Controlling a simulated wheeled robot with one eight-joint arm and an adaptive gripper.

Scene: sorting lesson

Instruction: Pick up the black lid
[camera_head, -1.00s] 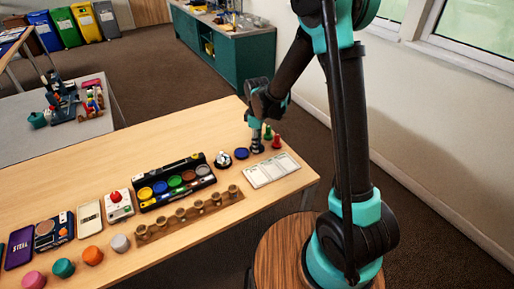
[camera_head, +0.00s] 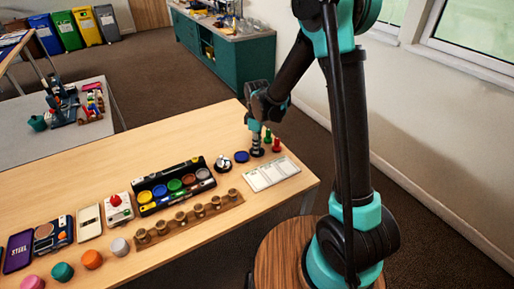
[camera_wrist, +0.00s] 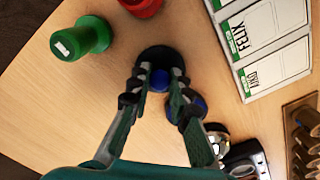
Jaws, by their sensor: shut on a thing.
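A green knobbed piece (camera_wrist: 82,38) and a red one (camera_head: 277,145) stand close by. A white labelled tray (camera_head: 271,174) is nearby. Bare table (camera_head: 150,150) lies to the left.

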